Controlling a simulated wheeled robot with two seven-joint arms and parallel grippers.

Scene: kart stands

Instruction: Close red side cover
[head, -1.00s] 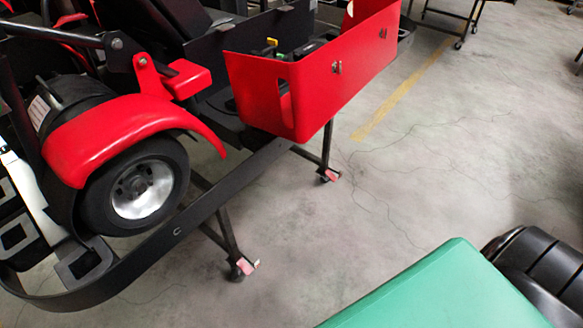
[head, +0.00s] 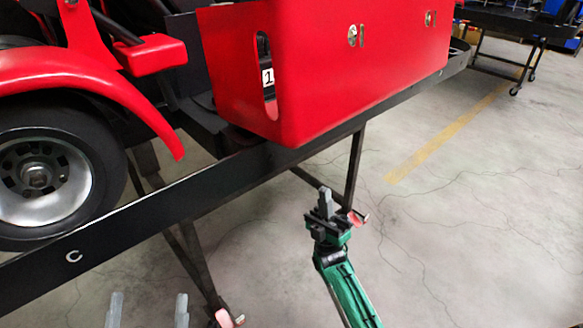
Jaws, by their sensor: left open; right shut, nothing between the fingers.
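The red side cover (head: 315,95) is on the side of the kart, above the black side rail. Its smooth outer face has two metal latches, and an oblong cutout shows at its left end. The cover's top edge is outside the head view, so I cannot tell how far it stands open. My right gripper (head: 322,205) is shut and empty, below and apart from the cover, in front of a stand leg. My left gripper (head: 148,308) is open at the bottom edge; only its two pale fingertips show, below the rail and apart from the cover.
The black rail (head: 190,195) runs along the kart's side on a stand with dark legs (head: 355,165). A wheel (head: 45,180) under a red fender (head: 90,85) is at left. Another stand (head: 500,45) is at the back right. The concrete floor (head: 480,200) at right is clear.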

